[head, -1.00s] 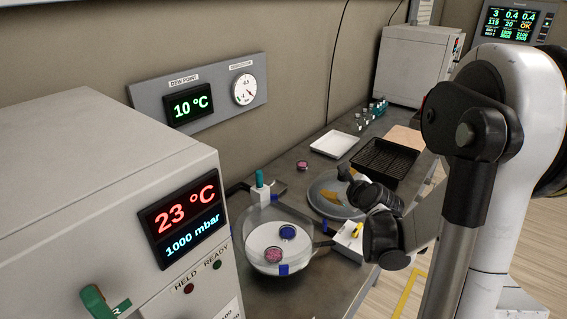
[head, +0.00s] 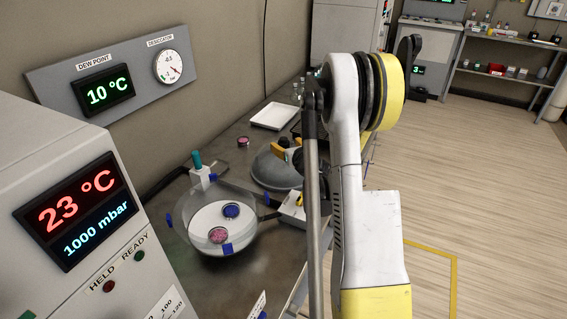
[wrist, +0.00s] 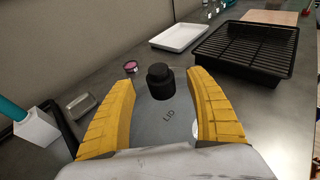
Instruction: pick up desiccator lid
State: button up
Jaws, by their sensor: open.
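The desiccator lid (head: 266,171) is a grey dome lying on the bench behind the desiccator bowl in the head view. In the wrist view the lid (wrist: 150,128) shows the letters "LID" and a black knob (wrist: 160,82) on top. My gripper (wrist: 160,80) is open, its two yellow fingers standing apart on either side of the knob. I see a gap on both sides, and the fingers do not appear to touch it. In the head view my gripper (head: 287,153) is at the lid's top, partly hidden by my arm.
The clear desiccator bowl (head: 180,217) with blue clips holds a pink dish (head: 218,236) and a blue dish (head: 231,211). A white tray (wrist: 178,38) and a black rack tray (wrist: 245,52) lie beyond the lid. A small pink dish (wrist: 130,67) and a metal tray (wrist: 82,105) are at left.

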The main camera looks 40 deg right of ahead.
jog(key=x, duration=0.3)
jog(key=shift+w+f+b, duration=0.1)
jog(key=shift+b, duration=0.25)
jog(key=c, duration=1.4)
grip_shut()
